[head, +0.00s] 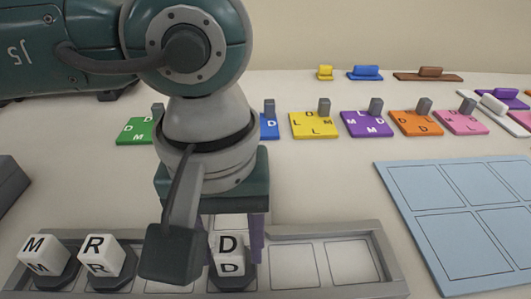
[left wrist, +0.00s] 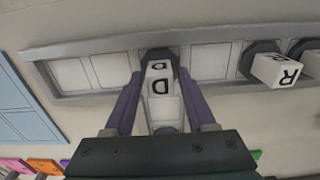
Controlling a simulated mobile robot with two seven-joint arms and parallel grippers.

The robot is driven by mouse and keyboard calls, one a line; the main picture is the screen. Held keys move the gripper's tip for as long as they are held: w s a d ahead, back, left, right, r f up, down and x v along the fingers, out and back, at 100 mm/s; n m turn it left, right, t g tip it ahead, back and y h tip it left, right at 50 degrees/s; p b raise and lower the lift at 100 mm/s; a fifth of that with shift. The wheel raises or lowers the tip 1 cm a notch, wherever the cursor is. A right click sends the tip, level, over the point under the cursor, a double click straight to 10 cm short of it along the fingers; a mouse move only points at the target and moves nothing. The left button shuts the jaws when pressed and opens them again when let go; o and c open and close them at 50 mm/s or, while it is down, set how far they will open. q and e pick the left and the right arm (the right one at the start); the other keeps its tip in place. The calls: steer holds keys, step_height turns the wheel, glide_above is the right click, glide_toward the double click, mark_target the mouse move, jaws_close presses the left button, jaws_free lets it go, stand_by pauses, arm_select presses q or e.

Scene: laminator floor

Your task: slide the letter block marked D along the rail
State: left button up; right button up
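The white letter block marked D (head: 229,254) sits on a dark eight-sided base in the grey rail (head: 398,283), near the middle. It also shows in the left wrist view (left wrist: 159,84). My left gripper (head: 231,258) points down over it, with one purple finger on each side. In the left wrist view the fingers (left wrist: 160,76) are spread, with a small gap to the block on both sides. Blocks marked R (head: 98,256) and M (head: 43,252) sit on similar bases at the rail's left. My wrist hides part of the rail between R and D. My right gripper is out of view.
The rail's slots to the right of D are empty. A light blue panel (head: 420,190) with outlined squares lies at the right. A dark grey box (head: 10,182) is at the left edge.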

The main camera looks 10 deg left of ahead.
arm_select(q)
jaws_close()
stand_by(0.6)
